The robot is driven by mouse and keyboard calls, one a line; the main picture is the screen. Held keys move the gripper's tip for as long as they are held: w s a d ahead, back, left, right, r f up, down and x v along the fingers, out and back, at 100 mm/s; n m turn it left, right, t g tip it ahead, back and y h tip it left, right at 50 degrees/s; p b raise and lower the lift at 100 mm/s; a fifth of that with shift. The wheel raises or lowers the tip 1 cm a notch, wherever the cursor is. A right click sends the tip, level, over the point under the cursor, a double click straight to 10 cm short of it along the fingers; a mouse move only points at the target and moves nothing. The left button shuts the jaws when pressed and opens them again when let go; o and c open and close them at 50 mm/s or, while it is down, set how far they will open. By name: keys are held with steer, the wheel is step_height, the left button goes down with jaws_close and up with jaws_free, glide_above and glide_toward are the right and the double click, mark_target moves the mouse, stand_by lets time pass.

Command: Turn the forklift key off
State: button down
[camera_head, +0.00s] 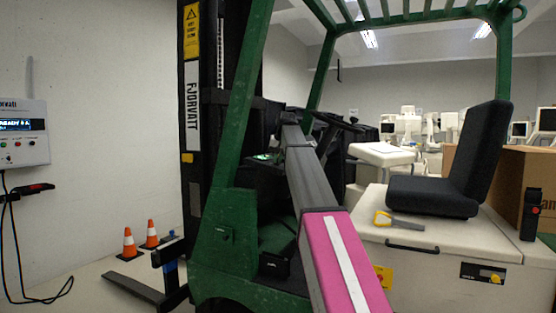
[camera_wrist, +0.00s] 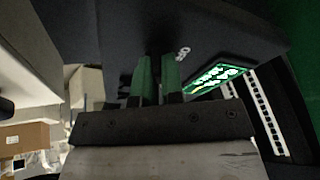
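The forklift's dark dash panel (camera_wrist: 190,30) fills the upper part of the wrist view. A small pale grey piece that looks like the key (camera_wrist: 182,53) shows on it, just beyond and right of my right fingertip. My gripper (camera_wrist: 158,60) has two green fingers pointing at the panel, with a narrow dark gap between them and nothing visible held. Whether a fingertip touches the key cannot be told. In the head view the green forklift (camera_head: 235,215) stands in the middle, with my arm reaching into its cab. My gripper and the key are hidden there.
A lit green display (camera_wrist: 215,75) sits right of my fingers. In the head view, the black seat (camera_head: 450,165) stands right of my arm, with a yellow-handled tool (camera_head: 398,220) on the cover before it. Orange cones (camera_head: 129,243) stand at left near the forks.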

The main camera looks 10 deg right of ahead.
steer(key=n+y, duration=0.1)
steer(key=n, duration=0.5)
steer(key=shift+n+y, duration=0.4)
steer(key=n, duration=0.2)
steer(key=n+g+y, duration=0.1)
steer(key=n, duration=0.2)
steer(key=shift+g, duration=0.3)
steer(key=shift+n, duration=0.3)
steer(key=c, duration=1.2)
jaws_free()
steer(key=shift+c, duration=0.2)
